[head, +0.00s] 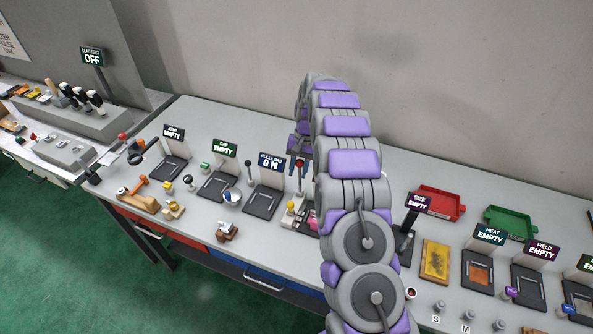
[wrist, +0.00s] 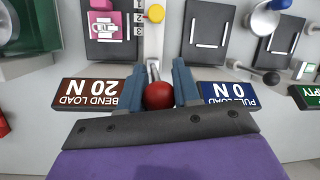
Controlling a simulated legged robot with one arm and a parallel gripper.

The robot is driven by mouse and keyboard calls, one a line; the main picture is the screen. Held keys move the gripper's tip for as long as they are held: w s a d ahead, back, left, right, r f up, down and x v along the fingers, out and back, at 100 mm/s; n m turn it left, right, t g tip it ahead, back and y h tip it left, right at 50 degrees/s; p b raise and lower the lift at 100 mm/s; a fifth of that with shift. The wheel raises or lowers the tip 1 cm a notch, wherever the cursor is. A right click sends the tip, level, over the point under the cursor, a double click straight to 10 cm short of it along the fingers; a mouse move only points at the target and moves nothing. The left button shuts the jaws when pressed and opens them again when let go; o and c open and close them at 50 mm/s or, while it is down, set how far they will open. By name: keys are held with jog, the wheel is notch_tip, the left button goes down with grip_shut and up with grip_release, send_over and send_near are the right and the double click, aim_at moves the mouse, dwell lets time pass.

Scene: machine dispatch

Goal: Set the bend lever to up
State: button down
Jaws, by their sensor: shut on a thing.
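The bend lever has a red ball knob (wrist: 158,96) on a metal shaft, seen between my fingers in the wrist view. My gripper (wrist: 159,72) is shut on this knob, with one blue-grey finger on each side. In the head view the red knob (head: 299,163) shows just left of my arm, with its shaft running down to the bench; my gripper (head: 298,143) is partly hidden there.
The pull load sign (head: 271,164) reads 0 N, with a black-knobbed lever (head: 249,170) on its left. A yellow knob (wrist: 155,13) is near the bend pad. Red (head: 437,204) and green (head: 509,222) trays lie right of my arm. The bench's back strip is clear.

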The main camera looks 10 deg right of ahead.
jog(key=shift+w+d+r, duration=0.15)
jog(key=shift+w, duration=0.15)
jog(key=c, duration=0.8)
grip_release()
jog(key=p+v, duration=1)
jog(key=v, duration=0.7)
jog(key=shift+r, duration=0.1)
